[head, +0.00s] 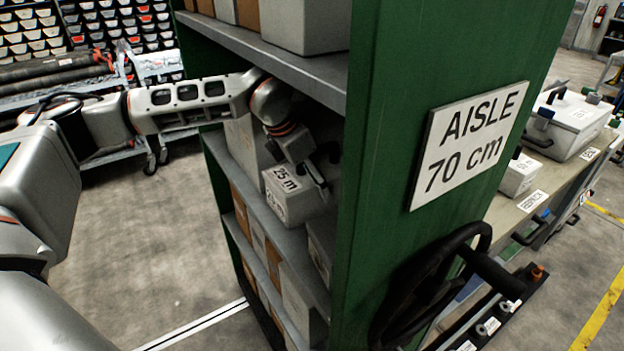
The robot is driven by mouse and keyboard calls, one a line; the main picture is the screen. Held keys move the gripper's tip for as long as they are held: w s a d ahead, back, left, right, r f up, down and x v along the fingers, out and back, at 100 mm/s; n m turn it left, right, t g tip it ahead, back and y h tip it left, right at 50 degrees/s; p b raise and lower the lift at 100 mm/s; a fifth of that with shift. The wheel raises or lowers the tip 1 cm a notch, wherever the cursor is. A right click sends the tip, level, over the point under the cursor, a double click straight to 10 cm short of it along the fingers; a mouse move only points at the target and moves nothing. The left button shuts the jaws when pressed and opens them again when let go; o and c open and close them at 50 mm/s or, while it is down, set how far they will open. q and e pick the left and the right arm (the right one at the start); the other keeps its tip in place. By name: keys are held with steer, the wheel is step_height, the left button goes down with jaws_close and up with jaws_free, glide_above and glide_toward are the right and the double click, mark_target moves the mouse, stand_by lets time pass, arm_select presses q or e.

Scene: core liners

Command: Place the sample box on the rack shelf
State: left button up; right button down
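A light grey sample box (290,198) labelled "25 m" is in the middle bay of the green rack (440,75). It sits at the front edge of the grey rack shelf (262,212) and looks slightly tilted; I cannot tell whether it rests fully on the shelf. My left arm reaches in from the left, and my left gripper (318,172) is at the box's upper right side. Its fingers are dark and partly hidden, so I cannot see whether they grip the box. My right gripper is not in view.
The rack's end panel carries a sign (469,142) reading "AISLE 70 cm". Other boxes fill the shelves above and below. A bench (520,212) with grey cases stands at the right. Floor at the left is clear.

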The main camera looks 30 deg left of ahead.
mark_target(292, 194)
arm_select(q)
steer(key=o, duration=1.9)
steer(key=shift+r, duration=0.15)
steer(key=shift+s+a+r, duration=0.15)
steer(key=shift+r, duration=0.15)
steer(key=s+a+b, duration=0.1)
steer(key=s+a, duration=0.1)
steer(key=s, duration=0.1)
steer(key=s+a, duration=0.2)
steer(key=s, duration=0.2)
steer(key=s+a+b, duration=0.1)
steer(key=s+a, duration=0.1)
steer(key=s, duration=0.1)
steer(key=shift+s+r+b, duration=0.2)
steer(key=shift+s+b, duration=0.05)
steer(key=shift+b, duration=0.05)
steer(key=shift+s, duration=0.1)
